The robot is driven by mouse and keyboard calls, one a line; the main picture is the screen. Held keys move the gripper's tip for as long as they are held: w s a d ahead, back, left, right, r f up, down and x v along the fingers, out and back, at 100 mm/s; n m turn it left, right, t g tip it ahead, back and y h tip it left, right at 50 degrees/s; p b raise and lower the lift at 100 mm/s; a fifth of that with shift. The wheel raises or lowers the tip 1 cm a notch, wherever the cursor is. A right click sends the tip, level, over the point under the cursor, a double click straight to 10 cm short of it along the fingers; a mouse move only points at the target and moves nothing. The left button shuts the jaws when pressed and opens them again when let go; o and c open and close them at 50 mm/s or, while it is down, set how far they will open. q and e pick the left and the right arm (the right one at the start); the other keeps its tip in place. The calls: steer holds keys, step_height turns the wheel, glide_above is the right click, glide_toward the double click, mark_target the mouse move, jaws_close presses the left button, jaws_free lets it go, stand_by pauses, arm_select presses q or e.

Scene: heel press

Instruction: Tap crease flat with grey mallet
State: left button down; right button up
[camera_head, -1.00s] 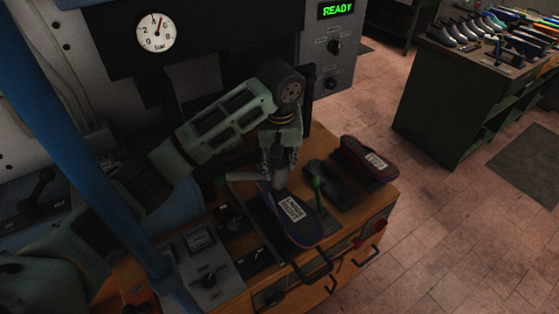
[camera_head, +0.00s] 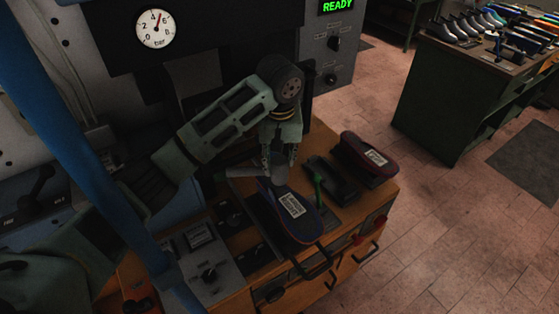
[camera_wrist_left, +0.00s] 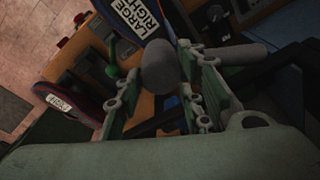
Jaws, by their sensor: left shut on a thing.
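My left gripper (camera_head: 279,168) points down over the near workbench, shut on the grey mallet. The mallet (camera_wrist_left: 160,66) shows as a rounded grey end between the fingers in the left wrist view, with a grey bar reaching right. In the head view the mallet (camera_head: 238,173) sticks out left of the fingers. A dark blue shoe piece (camera_head: 300,226) with a white label reading LARGE RIGHT lies just below the gripper; it also shows in the left wrist view (camera_wrist_left: 107,12). I cannot tell whether the mallet touches it. The crease is not visible. My right gripper is out of view.
A dark red labelled shoe piece (camera_head: 352,152) and a dark holder with a green-handled tool (camera_head: 318,187) stand to the right. The press panel (camera_head: 345,70) reads READY. A grey control box (camera_head: 203,262) is at front left. A green bench (camera_head: 455,110) stands beyond open floor.

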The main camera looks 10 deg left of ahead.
mark_target(279, 172)
arm_select(q)
steer(key=shift+w, duration=0.1)
steer(key=shift+r, duration=2.55)
steer(key=shift+f, duration=2.5)
step_height(279, 172, down, 5)
steer(key=shift+f, duration=0.2)
steer(key=shift+r, duration=2.7)
